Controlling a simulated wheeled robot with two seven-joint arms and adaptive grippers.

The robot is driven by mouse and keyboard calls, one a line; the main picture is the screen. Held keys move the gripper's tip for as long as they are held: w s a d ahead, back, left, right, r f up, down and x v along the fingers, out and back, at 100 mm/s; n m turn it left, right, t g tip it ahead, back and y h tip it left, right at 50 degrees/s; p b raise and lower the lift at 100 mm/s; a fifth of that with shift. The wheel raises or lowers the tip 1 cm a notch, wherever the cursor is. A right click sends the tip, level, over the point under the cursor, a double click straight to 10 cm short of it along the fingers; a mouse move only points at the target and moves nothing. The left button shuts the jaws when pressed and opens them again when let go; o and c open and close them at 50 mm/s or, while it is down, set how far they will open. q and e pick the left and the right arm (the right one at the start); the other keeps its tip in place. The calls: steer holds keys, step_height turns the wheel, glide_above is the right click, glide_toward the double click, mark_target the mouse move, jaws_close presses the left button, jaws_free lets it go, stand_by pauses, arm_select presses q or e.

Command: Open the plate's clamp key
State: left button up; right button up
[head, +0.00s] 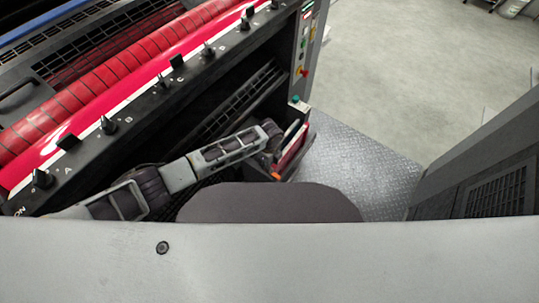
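I cannot pick out the plate's clamp key with certainty. Several black knobs and upright levers stand along the dark rail (150,98) of the ink unit, among them a lever (107,125) and a square black key (68,142). My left arm comes in from the lower left below this rail. Its far end (274,138) is beside a small red panel (292,150) at the unit's right end. The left fingers cannot be made out there. My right gripper is not in view.
A long red roller (110,72) lies behind the rail. A column with coloured buttons (303,45) stands at the unit's right end. A checkered metal floor plate (350,160) lies to its right. A dark grey cabinet with a vent (497,192) stands at the far right. Open floor (410,70) lies beyond.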

arm_select(q)
step_height(320, 180, up, 7)
stand_by(0.5)
stand_by(0.6)
